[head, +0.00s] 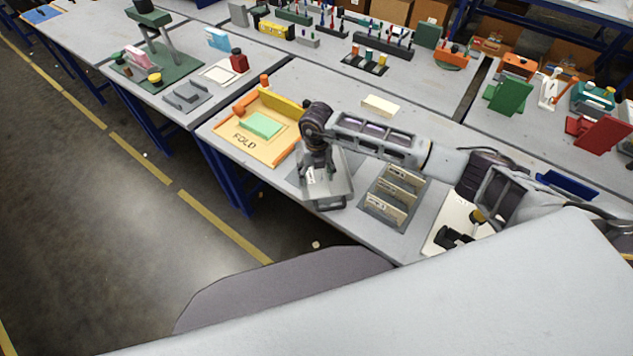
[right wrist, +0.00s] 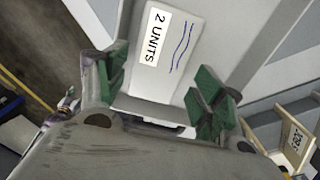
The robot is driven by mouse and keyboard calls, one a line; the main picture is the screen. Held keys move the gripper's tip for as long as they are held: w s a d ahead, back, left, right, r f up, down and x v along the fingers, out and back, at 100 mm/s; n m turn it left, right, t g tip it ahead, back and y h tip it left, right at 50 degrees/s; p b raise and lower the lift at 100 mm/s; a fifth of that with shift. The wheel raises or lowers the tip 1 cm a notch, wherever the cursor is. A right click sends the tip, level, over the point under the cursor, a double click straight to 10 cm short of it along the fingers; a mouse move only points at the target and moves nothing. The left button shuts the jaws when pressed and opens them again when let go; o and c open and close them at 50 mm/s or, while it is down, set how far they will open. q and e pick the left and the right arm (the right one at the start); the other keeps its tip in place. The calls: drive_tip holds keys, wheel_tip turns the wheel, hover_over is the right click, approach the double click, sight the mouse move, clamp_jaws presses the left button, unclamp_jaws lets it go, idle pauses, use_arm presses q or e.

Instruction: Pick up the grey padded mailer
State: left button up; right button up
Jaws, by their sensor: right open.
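The pale grey mailer (right wrist: 183,77) shows in the right wrist view, with a white "2 UNITS" label and blue wavy lines on its face. My right gripper (right wrist: 158,98) is open, its green-padded fingers on either side of the mailer's near end. I cannot tell whether the pads touch it. In the head view my right gripper (head: 325,194) points down over the table between the fold board and the slotted rack, and it hides much of the mailer. My left gripper is not in view.
The orange fold board (head: 223,133) with a green sheet (head: 264,125) lies left of my gripper. A grey rack with upright dividers (head: 396,190) stands close on the right. A cream block (head: 380,105) lies behind my arm. The table's front edge is near.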

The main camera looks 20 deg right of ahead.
sight(317, 181)
drive_tip(key=shift+f, duration=1.85)
drive_tip(key=shift+w, duration=0.1)
drive_tip(key=c, duration=0.6)
